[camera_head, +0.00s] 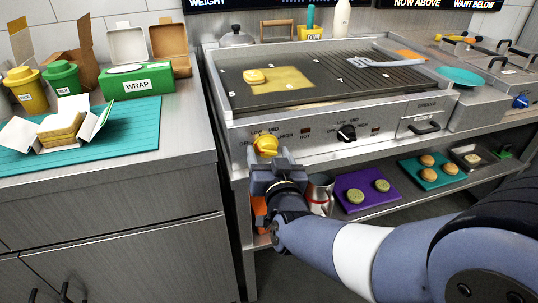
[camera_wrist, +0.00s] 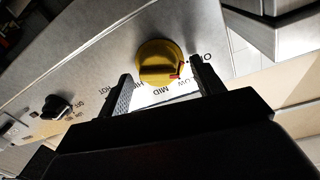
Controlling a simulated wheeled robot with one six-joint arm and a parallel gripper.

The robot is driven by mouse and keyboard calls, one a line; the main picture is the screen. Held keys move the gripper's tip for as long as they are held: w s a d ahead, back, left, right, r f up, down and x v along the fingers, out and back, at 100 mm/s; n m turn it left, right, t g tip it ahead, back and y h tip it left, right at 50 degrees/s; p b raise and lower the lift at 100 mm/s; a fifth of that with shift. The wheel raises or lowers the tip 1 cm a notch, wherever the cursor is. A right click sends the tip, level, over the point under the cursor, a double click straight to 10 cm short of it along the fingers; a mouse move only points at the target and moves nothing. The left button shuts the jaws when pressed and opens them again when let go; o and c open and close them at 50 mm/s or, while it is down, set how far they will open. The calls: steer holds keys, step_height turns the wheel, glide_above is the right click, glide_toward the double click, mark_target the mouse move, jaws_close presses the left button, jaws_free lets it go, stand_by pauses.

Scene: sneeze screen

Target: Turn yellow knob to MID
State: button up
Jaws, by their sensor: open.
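The yellow knob (camera_head: 265,145) is on the griddle's front panel at the left, with OFF, LOW, MID and HIGH printed around it. In the wrist view the yellow knob (camera_wrist: 158,58) has a raised grip bar, and its red mark lies near the LOW label, on the side towards OFF. The MID label (camera_wrist: 162,92) shows below the knob in that view. My gripper (camera_head: 275,170) is just below and in front of the knob. In the wrist view my gripper (camera_wrist: 166,82) is open and empty, its fingers apart on either side of the knob's lower part. I see no clear contact.
A black knob (camera_head: 346,132) is further right on the same panel. A counter (camera_head: 100,185) stands to the left, across a narrow gap.

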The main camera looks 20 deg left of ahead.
steer(key=shift+w+a, duration=0.1)
steer(key=shift+w, duration=0.15)
steer(key=shift+c, duration=0.4)
steer(key=c, duration=0.9)
